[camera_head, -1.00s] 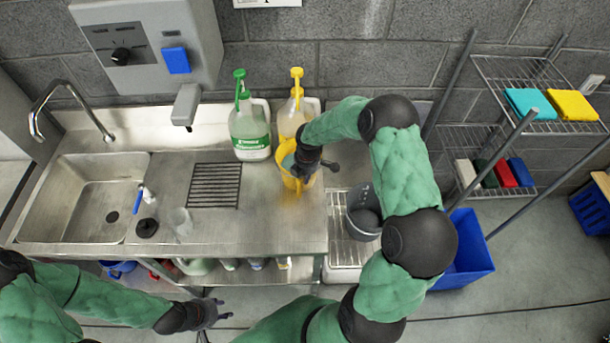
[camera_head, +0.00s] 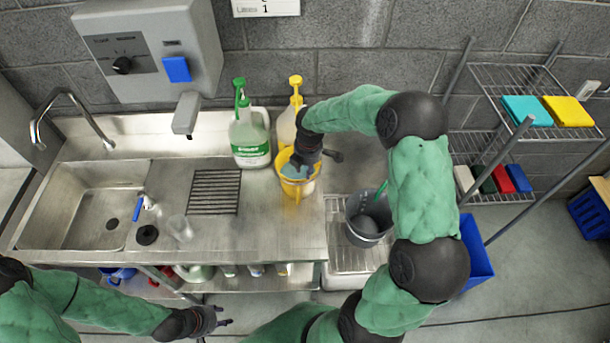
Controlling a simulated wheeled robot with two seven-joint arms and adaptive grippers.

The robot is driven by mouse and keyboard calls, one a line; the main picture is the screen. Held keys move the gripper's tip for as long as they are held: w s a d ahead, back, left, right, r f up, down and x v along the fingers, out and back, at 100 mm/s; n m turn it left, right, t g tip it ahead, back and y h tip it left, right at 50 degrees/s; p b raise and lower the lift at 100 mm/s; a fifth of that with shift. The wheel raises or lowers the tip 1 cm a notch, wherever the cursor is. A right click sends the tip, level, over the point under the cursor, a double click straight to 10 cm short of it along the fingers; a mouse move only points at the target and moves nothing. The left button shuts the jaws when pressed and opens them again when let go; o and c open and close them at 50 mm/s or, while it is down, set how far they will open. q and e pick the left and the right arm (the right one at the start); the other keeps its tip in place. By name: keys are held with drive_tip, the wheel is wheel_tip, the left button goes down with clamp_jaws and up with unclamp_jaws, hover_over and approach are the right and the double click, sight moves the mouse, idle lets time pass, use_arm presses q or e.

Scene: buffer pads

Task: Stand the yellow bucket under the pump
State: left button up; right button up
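The yellow bucket (camera_head: 297,190) stands on the steel counter, in front of the jug with the yellow pump (camera_head: 295,88). Something light blue shows inside it. My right gripper (camera_head: 298,163) is at the bucket's back rim, its fingers overlapping the opening; whether they are closed on the rim is hidden. A second jug with a green pump (camera_head: 239,92) stands to the left. A grey wall dispenser with a spout (camera_head: 186,114) hangs above the counter, behind a dark grate (camera_head: 214,192). My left gripper (camera_head: 222,316) is open and empty in front of the counter.
A clear cup (camera_head: 180,228) and a black round item (camera_head: 147,235) lie near the sink (camera_head: 82,205). A wire shelf stands at right. The counter between grate and yellow bucket is clear.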

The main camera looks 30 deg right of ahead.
wheel_tip(320, 180, up, 2)
drive_tip(key=shift+s+r, duration=0.15)
drive_tip(key=shift+r, duration=0.05)
